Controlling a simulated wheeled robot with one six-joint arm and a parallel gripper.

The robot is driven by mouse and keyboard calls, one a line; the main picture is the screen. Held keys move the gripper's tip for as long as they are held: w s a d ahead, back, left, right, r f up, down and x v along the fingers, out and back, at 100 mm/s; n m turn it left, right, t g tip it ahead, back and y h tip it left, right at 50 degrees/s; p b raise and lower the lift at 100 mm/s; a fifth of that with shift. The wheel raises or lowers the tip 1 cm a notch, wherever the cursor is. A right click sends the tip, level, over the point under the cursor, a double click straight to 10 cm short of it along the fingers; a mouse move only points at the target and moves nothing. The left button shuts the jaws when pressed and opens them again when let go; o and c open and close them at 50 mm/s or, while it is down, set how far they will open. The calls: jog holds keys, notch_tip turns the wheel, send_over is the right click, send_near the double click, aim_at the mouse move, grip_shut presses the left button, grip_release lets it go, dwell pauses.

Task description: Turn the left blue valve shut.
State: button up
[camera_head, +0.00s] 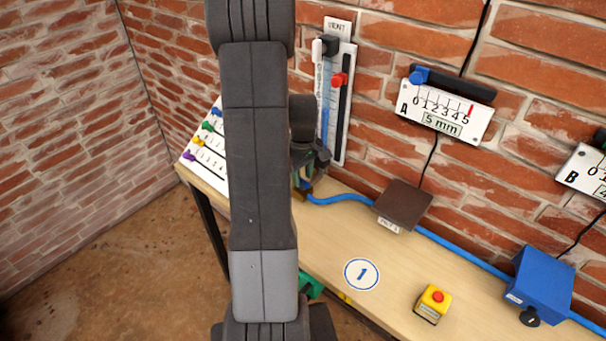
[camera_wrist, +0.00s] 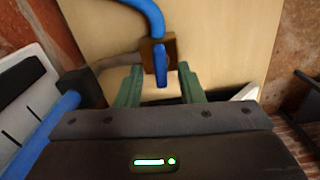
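In the wrist view the valve has a brown block body (camera_wrist: 150,43) and a blue lever handle (camera_wrist: 161,66) that points toward me. A blue hose (camera_wrist: 152,12) meets the block. My gripper (camera_wrist: 161,76) has two green fingers, open, one on each side of the handle with a gap at both sides. In the head view the brown valve body (camera_head: 304,191) sits at the left part of the bench, at the hose's end. My gripper (camera_head: 306,172) is just above it, and my arm hides much of this area.
The wooden bench (camera_head: 330,245) runs along a brick wall. On it are a dark plate block (camera_head: 403,204), a yellow box with red button (camera_head: 433,302) and a blue box (camera_head: 541,285). A white gauge panel (camera_head: 337,105) stands behind my gripper; gauge A (camera_head: 445,112) hangs right.

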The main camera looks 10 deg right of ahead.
jog(key=shift+f, duration=0.45)
jog(key=shift+c, duration=0.2)
grip_shut()
